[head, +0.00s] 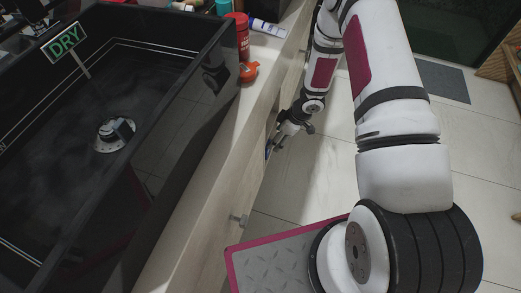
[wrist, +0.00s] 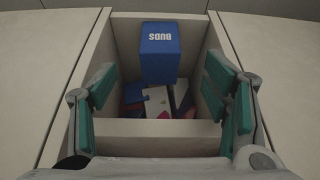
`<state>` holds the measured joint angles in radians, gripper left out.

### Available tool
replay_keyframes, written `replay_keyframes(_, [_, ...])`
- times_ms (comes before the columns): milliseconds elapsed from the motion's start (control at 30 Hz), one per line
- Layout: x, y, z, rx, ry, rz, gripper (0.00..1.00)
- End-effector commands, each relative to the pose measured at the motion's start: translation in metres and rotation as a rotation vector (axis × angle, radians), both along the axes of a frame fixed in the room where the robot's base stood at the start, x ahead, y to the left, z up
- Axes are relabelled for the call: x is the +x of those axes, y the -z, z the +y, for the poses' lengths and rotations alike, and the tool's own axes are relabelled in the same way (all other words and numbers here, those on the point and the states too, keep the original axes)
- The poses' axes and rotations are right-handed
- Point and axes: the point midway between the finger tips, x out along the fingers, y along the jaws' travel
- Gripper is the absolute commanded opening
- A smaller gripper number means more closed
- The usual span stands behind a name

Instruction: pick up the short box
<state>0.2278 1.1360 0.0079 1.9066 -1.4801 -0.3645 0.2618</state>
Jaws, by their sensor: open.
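In the wrist view, an open drawer (wrist: 160,130) holds several boxes. A blue box marked BUDS (wrist: 160,55) stands tall at its back. Lower down lie a small blue item (wrist: 134,93), a white item with a red mark (wrist: 158,102) and another pale item (wrist: 181,91). I cannot tell which of these is the short box. My gripper (wrist: 160,78) is open and empty, its green-padded fingers on either side of the drawer opening. In the head view my gripper (head: 278,145) is beside the cabinet front, and the drawer's contents are mostly hidden.
A black sink (head: 165,110) with a DRY sign (head: 65,43) stands on the pale counter at left. A red bottle (head: 241,38), an orange item (head: 249,71) and a white tube (head: 267,27) are by its far corner. Tiled floor (head: 300,180) lies clear right of the cabinet.

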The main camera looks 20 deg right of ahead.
Motion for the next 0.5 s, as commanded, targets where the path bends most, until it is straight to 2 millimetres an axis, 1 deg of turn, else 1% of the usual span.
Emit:
replay_keyframes(33, [0.001, 0.006, 0.002, 0.000, 0.000, 0.000, 0.69])
replay_keyframes(267, [0.004, 0.014, 0.005, -0.001, -0.001, -0.001, 0.69])
replay_keyframes(367, [0.005, 0.024, 0.009, 0.000, -0.002, -0.001, 0.69])
replay_keyframes(500, [0.009, 0.042, 0.015, 0.000, -0.001, 0.000, 0.69])
